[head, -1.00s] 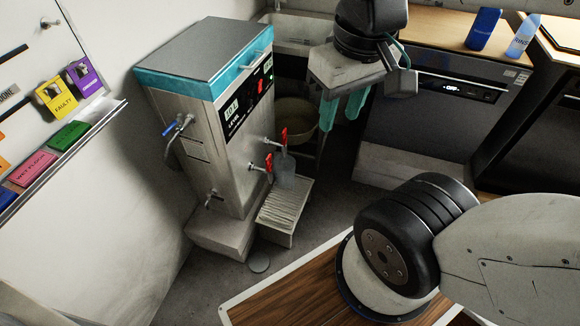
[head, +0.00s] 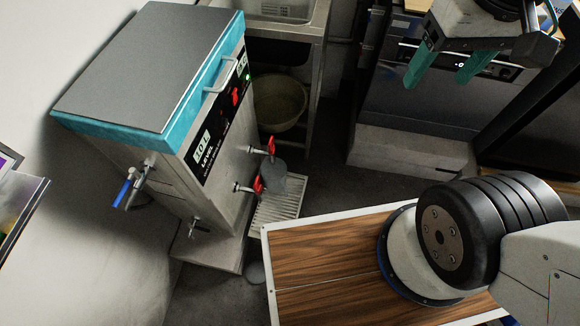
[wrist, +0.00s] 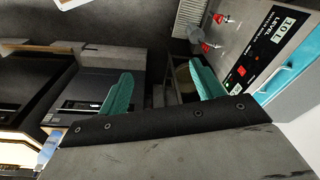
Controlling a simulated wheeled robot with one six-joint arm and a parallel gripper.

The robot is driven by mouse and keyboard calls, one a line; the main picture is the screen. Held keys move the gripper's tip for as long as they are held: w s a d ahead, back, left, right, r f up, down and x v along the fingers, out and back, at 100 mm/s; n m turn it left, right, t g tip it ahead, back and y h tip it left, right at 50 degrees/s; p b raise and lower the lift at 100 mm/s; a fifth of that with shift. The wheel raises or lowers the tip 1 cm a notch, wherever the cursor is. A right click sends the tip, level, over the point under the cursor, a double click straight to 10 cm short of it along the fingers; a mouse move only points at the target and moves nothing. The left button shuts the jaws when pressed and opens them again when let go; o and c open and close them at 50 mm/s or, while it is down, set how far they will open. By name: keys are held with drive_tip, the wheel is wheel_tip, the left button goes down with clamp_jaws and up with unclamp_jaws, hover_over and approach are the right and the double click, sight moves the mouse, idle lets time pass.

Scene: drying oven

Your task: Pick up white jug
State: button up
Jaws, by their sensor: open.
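No plainly white jug can be made out. A grey, jug-like vessel (head: 272,177) stands on the slatted drip tray (head: 284,208), beneath the red taps of a steel water dispenser (head: 215,165). It looks grey rather than white, and a tap partly hides it. My gripper (head: 442,72) has teal fingers spread apart with nothing between them. It hangs in the air at the upper right of the head view, well away from the vessel. In the wrist view my gripper (wrist: 163,88) is also empty, and the red taps (wrist: 213,32) show near the top edge.
A beige bowl (head: 280,103) sits on a shelf under the sink, behind the dispenser. A dark appliance (head: 430,110) stands behind my gripper. A wood-grained surface with a white edge (head: 325,265) fills the lower middle. Some grey floor is clear between dispenser and appliance.

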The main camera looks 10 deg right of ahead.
drive_tip(key=w+a+f+m+g+y, duration=0.15)
drive_tip(key=w+a+f, duration=0.25)
drive_tip(key=w, duration=0.4)
drive_tip(key=w+a+f+m+y, duration=0.1)
drive_tip(key=w+a+f+y, duration=0.3)
drive_tip(key=w, duration=0.5)
drive_tip(key=w+a+f+m, duration=0.2)
drive_tip(key=w+a+f, duration=0.15)
drive_tip(key=f, duration=0.45)
drive_tip(key=w+a+f+m, duration=0.1)
drive_tip(key=w+a+f, duration=0.1)
drive_tip(key=w+f, duration=0.45)
drive_tip(key=w+a+f+m, duration=0.2)
drive_tip(key=a+f, duration=0.1)
drive_tip(key=f, duration=0.7)
drive_tip(key=m+g+h, duration=0.2)
drive_tip(key=m, duration=0.4)
approach(284, 186)
drive_tip(key=d, duration=0.1)
drive_tip(key=shift+t, duration=0.25)
drive_tip(key=shift+w+x, duration=0.2)
drive_tip(key=shift+x, duration=5.95)
drive_tip(key=shift+a, duration=0.1)
